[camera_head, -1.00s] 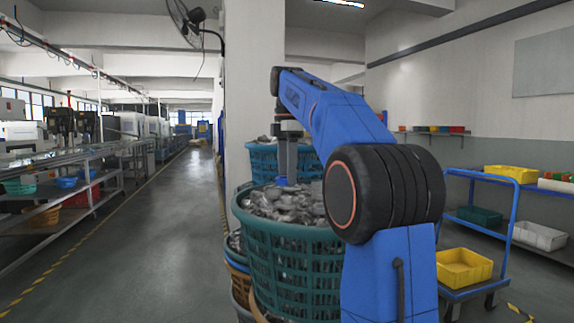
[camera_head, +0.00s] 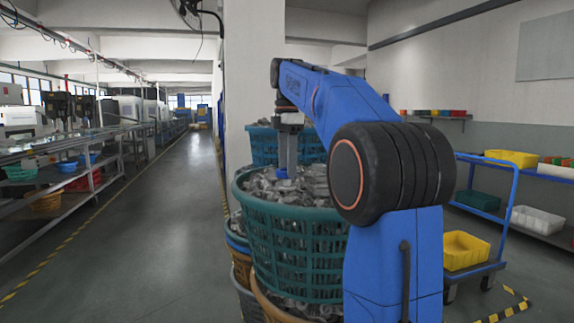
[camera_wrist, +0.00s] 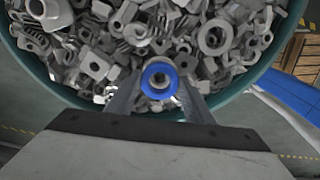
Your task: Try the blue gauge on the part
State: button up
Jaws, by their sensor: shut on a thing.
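My gripper (camera_head: 288,158) points down over a green basket (camera_head: 298,240) heaped with grey metal parts. It is shut on the blue gauge (camera_wrist: 147,70), a blue ring between the two fingertips in the wrist view. In the head view the gauge (camera_head: 283,173) is a small blue patch at the fingertips, close to the top of the heap. A grey round piece (camera_wrist: 161,82) shows through the ring's opening. I cannot tell whether the ring is around it or only above it, nor whether the gauge touches the heap.
Another blue basket (camera_head: 262,146) stands behind, by a pillar. More stacked baskets stand below and left. A blue trolley with a yellow bin (camera_head: 465,251) is at right. A clear aisle (camera_head: 150,220) runs along the left, beside a workbench line.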

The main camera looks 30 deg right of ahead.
jog(key=shift+f, duration=1.3)
dwell(2.3)
jog(key=shift+r, duration=0.15)
jog(key=shift+r, duration=2.25)
jog(key=shift+r, duration=0.15)
jog(key=shift+r, duration=2)
